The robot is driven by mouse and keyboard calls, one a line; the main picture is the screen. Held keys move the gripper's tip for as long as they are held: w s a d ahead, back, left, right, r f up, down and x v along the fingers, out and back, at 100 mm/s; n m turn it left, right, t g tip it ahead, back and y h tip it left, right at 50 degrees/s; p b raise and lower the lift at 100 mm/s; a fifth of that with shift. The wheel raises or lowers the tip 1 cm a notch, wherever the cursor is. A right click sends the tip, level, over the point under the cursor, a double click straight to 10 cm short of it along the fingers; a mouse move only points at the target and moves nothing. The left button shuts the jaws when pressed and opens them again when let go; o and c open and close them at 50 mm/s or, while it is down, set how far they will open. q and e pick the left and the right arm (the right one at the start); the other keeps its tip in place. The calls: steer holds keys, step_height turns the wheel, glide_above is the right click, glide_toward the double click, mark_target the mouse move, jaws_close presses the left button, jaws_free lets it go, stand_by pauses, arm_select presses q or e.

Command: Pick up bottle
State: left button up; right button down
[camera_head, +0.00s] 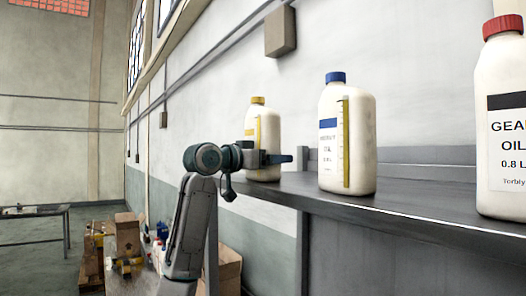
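A cream bottle with a yellow cap (258,118) stands upright on the dark shelf (420,217), the farthest of three bottles. My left gripper (276,159) is at its lower half, with a dark finger reaching across the front of it. The far finger is not clearly seen, so I cannot tell whether the gripper is closed on the bottle. A blue-capped bottle (360,140) with a yellow scale strip stands upright nearer. A red-capped bottle labelled gear oil (505,90) is at the right edge, partly cut off. My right gripper is not in view.
The white wall (415,70) runs behind the shelf. Shelf space lies clear between the blue-capped and red-capped bottles. Cardboard boxes (125,235) sit low at left, and a table (35,215) stands at the far left.

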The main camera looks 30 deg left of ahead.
mark_target(268, 145)
arm_select(q)
steer(key=shift+r, duration=0.35)
steer(key=shift+r+b, duration=1)
steer(key=shift+r, duration=0.2)
steer(key=shift+s+r+b, duration=0.15)
steer(key=shift+r+b, duration=0.05)
steer(key=shift+b, duration=0.1)
steer(key=s+d+r+b, duration=0.1)
steer(key=s+b, duration=0.6)
steer(key=s, duration=0.8)
steer(key=shift+s+d+r+b, duration=0.25)
steer(key=shift+d+r+b, duration=0.1)
steer(key=shift+d, duration=0.55)
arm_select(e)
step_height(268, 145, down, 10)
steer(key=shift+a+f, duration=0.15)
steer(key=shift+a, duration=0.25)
arm_select(q)
steer(key=shift+f, duration=0.1)
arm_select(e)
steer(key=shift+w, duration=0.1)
